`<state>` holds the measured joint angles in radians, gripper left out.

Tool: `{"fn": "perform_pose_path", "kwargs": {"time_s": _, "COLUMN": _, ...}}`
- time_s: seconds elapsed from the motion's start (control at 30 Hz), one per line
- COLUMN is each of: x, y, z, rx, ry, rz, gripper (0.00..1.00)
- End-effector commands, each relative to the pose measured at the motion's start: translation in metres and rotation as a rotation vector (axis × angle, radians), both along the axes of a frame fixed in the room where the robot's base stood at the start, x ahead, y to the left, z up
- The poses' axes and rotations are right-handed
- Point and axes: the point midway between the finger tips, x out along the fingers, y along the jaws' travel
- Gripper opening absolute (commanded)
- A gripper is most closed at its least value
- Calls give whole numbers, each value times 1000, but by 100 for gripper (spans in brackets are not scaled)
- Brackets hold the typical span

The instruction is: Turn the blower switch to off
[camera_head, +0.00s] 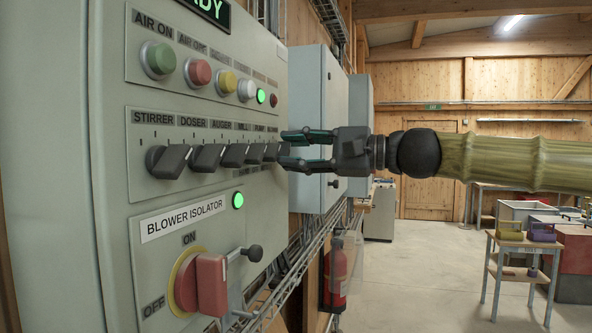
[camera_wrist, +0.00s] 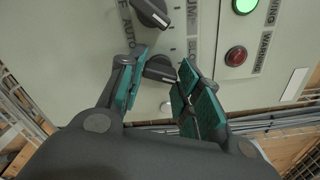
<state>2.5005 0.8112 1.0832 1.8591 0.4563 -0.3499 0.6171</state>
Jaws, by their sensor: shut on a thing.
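The blower switch (camera_head: 271,152) is a dark rotary knob at the right end of the row of selector switches on the grey panel. Its label is partly hidden by my gripper (camera_head: 285,149), which comes in from the right. In the wrist view the blower switch (camera_wrist: 160,68) sits between the teal pads of my gripper (camera_wrist: 162,66), which is shut on it. The pads lie on either side of the knob. The exact angle of the knob is hard to read.
The neighbouring knobs, such as the stirrer switch (camera_head: 168,161), sit close to the left. Push buttons and lamps (camera_head: 200,72) are above. The red blower isolator (camera_head: 212,284) is below. A grey cabinet (camera_head: 318,125) and fire extinguisher (camera_head: 336,275) stand behind.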

Motion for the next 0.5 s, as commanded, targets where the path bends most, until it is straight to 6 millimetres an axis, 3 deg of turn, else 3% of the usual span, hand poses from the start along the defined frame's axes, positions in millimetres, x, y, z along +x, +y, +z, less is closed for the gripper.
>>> {"fn": "perform_pose_path", "kwargs": {"time_s": 0.03, "x": 0, "y": 0, "z": -6, "rx": -11, "ry": -38, "rz": 0, "gripper": 10}}
{"fn": "perform_pose_path", "kwargs": {"time_s": 0.5, "x": 0, "y": 0, "z": -3, "rx": -108, "ry": -333, "rz": 0, "gripper": 10}}
